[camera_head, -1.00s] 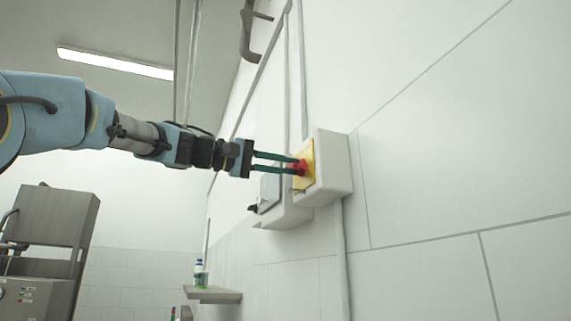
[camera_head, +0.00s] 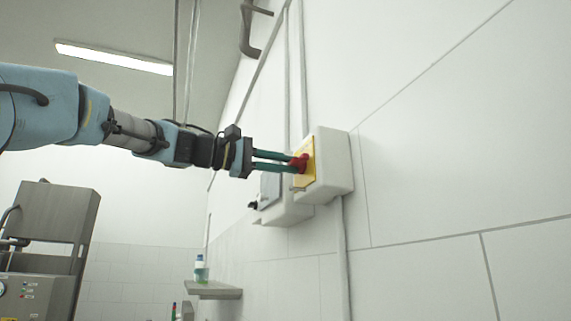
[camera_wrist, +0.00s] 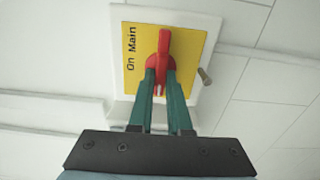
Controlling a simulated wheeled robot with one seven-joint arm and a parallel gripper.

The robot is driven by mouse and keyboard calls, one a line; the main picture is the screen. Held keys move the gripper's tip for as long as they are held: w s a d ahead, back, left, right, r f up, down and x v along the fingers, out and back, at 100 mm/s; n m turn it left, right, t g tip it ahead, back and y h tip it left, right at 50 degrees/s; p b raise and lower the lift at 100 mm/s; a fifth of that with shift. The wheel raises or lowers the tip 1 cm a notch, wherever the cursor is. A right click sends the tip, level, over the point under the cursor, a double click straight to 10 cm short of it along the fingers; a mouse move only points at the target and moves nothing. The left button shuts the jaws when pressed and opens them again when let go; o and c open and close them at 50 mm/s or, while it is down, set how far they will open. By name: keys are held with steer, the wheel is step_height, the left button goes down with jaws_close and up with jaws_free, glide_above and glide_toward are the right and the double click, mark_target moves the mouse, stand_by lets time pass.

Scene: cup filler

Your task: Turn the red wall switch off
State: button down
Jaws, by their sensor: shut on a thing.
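The red switch (camera_head: 298,163) sits on a yellow plate (camera_head: 309,160) on a white wall box (camera_head: 335,162). In the wrist view the red switch (camera_wrist: 164,50) has a handle standing upright in the picture, with "On Main" printed sideways at the left of the yellow plate (camera_wrist: 196,42). My gripper (camera_head: 292,163) has reached the switch from the left. Its two green fingers (camera_wrist: 160,84) are closed on the lower part of the red handle, one on each side. The fingertips partly hide the handle's lower end.
A second wall box (camera_head: 270,190) with a grey front and small black knob is beside and behind the switch box. Pipes (camera_head: 303,70) run up the wall. A small shelf (camera_head: 213,290) holds a bottle (camera_head: 199,272). A metal machine (camera_head: 45,240) stands at lower left.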

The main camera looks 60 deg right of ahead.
steer(key=c, duration=0.9)
jaws_free()
steer(key=shift+o, duration=0.2)
steer(key=b+v, duration=0.4)
steer(key=v, duration=0.6)
steer(key=shift+w+a+b, duration=0.2)
steer(key=shift+a+b, duration=0.1)
steer(key=shift+a, duration=0.05)
